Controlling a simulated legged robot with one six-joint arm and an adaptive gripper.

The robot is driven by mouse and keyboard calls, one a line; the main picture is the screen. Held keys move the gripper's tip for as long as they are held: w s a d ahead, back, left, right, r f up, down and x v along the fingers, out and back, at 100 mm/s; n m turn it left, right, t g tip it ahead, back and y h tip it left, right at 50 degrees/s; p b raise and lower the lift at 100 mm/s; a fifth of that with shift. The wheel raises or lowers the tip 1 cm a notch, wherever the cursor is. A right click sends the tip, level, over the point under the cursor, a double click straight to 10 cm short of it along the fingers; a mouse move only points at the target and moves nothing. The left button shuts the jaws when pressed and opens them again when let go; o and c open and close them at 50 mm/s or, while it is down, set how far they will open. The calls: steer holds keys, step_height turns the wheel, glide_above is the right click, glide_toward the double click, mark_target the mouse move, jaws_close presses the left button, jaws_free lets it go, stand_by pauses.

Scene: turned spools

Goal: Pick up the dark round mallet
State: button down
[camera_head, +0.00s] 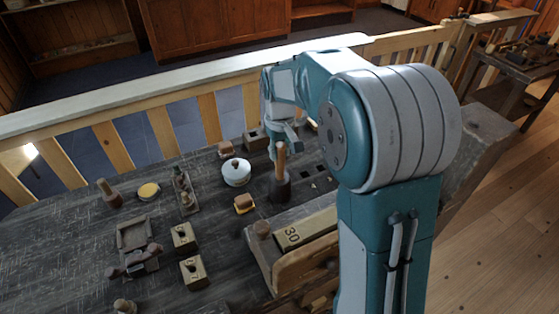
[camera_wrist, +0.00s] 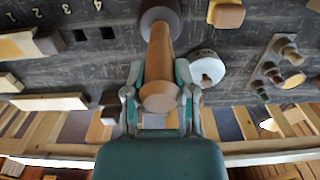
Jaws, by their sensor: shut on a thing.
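My gripper (camera_head: 284,143) is at the top of the handle in the head view. In the wrist view the wooden handle (camera_wrist: 159,63) runs between the fingers of my gripper (camera_wrist: 159,90), which are shut on it near its end. The dark head (camera_wrist: 161,14) shows at the top of the wrist view. I cannot tell whether the head touches the bench.
A white lidded pot (camera_head: 236,171) and a small yellow-based block (camera_head: 244,203) stand close to the mallet's left. A wooden block marked 30 (camera_head: 305,230) lies in front. Several small blocks and turned pieces are spread to the left. A wooden railing (camera_head: 160,131) runs behind the bench.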

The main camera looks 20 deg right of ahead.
step_height(320, 180, up, 18)
stand_by(0.5)
steer(key=c, duration=1.4)
jaws_free()
steer(key=shift+d, duration=0.1)
